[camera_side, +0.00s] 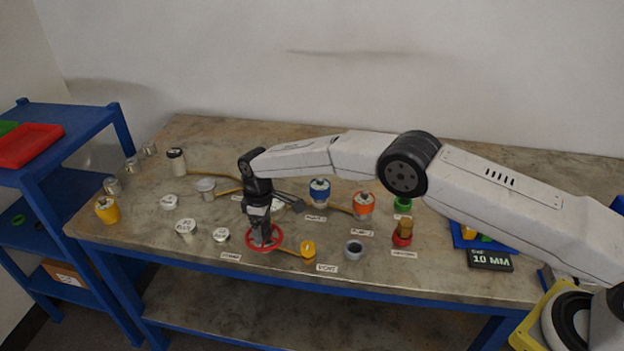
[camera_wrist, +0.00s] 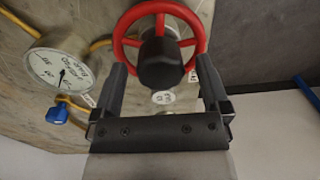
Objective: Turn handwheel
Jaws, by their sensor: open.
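The handwheel is a red ring with spokes and a dark round hub. In the side view, the handwheel (camera_side: 279,237) is near the front edge of the bench, directly under my gripper (camera_side: 263,237). In the wrist view, the handwheel (camera_wrist: 123,33) fills the upper middle, with its dark hub in front of the spokes. My gripper (camera_wrist: 163,68) is open, one finger on each side of the hub. The fingertips overlap the lower left and lower right of the rim in the picture. I cannot tell whether they touch it.
A white dial gauge (camera_wrist: 59,69) and a blue knob (camera_wrist: 57,114) lie left in the wrist view. A yellow fitting (camera_side: 308,249) and a grey ring (camera_side: 353,250) stand right of the wheel. White-lidded vessels (camera_side: 186,228) stand left. A blue shelf (camera_side: 60,190) adjoins the bench.

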